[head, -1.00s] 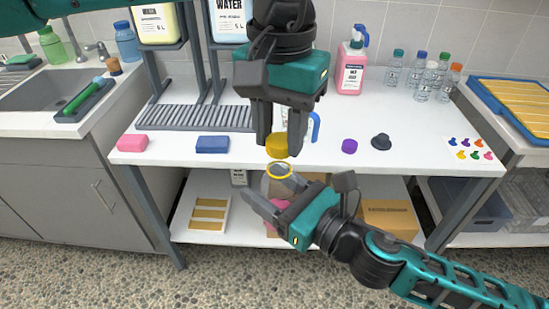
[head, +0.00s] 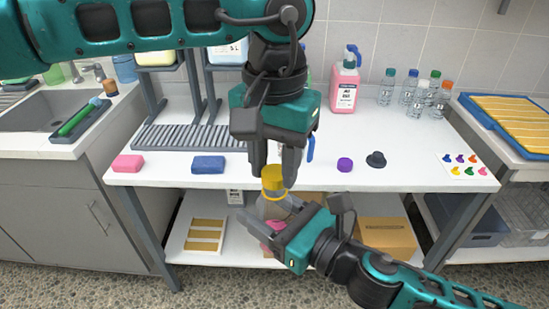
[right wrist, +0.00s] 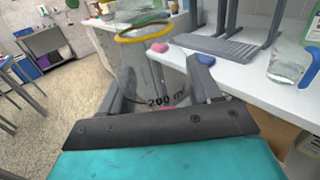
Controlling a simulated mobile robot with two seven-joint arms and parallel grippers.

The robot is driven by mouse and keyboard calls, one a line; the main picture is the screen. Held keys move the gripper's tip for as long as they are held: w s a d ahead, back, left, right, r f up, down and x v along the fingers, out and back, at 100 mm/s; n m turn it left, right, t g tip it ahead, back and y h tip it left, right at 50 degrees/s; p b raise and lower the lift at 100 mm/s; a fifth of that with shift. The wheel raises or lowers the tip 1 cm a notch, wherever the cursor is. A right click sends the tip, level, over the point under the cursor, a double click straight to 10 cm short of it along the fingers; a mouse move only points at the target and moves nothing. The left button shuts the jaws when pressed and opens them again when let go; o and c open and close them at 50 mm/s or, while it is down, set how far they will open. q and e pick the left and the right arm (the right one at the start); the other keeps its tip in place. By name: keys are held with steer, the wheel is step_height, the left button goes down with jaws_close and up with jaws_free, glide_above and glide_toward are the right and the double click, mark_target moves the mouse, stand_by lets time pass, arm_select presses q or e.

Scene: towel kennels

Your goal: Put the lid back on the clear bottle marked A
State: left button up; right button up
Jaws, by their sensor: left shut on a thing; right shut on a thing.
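My left gripper (head: 273,172), pointing down, is shut on a yellow lid (head: 272,180) in the head view. My right gripper (head: 262,222) is below it, shut on a clear bottle (head: 271,209) with a yellow ring at its neck. The lid is just above the bottle's mouth; I cannot tell whether they touch. The right wrist view shows the clear bottle (right wrist: 150,78) between the fingers, with its yellow ring (right wrist: 145,32) and a dark "200 ml" print. No letter A is readable on it.
The white table (head: 330,178) carries a pink block (head: 128,163), a blue block (head: 208,165), a purple cap (head: 344,164) and a dark cap (head: 376,160). Several small bottles and a pink spray bottle (head: 345,88) stand at the back. A cardboard box (head: 386,237) is on the lower shelf.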

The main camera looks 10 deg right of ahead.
arm_select(q)
steer(key=shift+f, duration=0.55)
steer(key=m, duration=0.6)
steer(key=shift+m, duration=0.3)
steer(key=o, duration=1)
steer(key=shift+r, duration=2.25)
